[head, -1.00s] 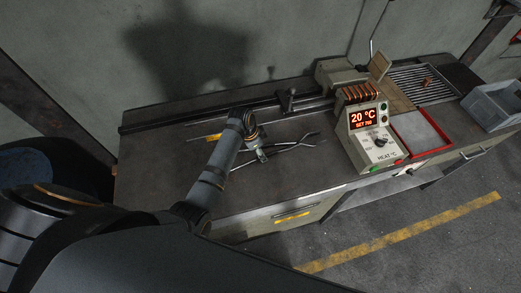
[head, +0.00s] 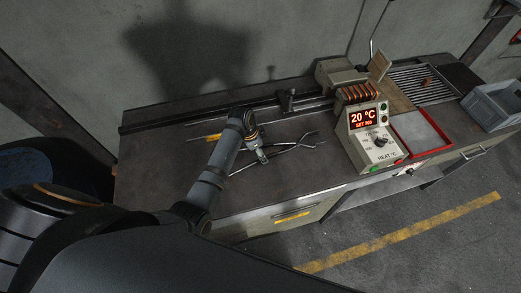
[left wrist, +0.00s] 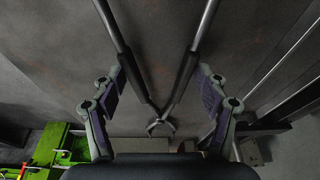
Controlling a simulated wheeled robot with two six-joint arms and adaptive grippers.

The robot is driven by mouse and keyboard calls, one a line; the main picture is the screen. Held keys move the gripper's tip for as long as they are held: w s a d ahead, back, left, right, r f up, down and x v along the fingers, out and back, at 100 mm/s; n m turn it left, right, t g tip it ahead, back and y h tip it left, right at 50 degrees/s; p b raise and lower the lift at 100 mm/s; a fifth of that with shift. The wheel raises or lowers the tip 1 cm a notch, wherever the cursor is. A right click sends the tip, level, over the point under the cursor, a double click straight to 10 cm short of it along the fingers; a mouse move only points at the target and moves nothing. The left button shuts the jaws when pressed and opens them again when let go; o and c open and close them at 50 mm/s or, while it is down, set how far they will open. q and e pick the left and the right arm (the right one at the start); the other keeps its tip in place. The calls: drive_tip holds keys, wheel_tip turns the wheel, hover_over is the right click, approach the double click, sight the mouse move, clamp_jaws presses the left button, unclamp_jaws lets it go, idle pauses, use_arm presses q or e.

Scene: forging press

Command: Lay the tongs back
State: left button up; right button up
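The dark metal tongs (head: 292,148) lie on the bench top, with their forked end toward the right. In the left wrist view the tongs (left wrist: 187,72) show two spread handles that meet near a small pivot and jaws. My left gripper (head: 262,157) is low over the tongs. In the left wrist view its two fingers (left wrist: 160,88) are wide apart, one on each side of the tongs, and I see no contact. Part of the tongs is hidden behind the gripper in the head view. My right gripper is not in view.
The heater box (head: 375,142) reads 20 °C and stands right of the tongs. A red-edged tray (head: 447,147), a rack (head: 424,86) and a grey crate (head: 490,104) are further right. A rail (head: 190,120) runs along the back. The bench front left is bare.

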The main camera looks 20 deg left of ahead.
use_arm(q)
drive_tip(key=shift+o, duration=0.4)
drive_tip(key=o, duration=0.4)
drive_tip(key=shift+s, duration=0.1)
drive_tip(key=v, duration=1.2)
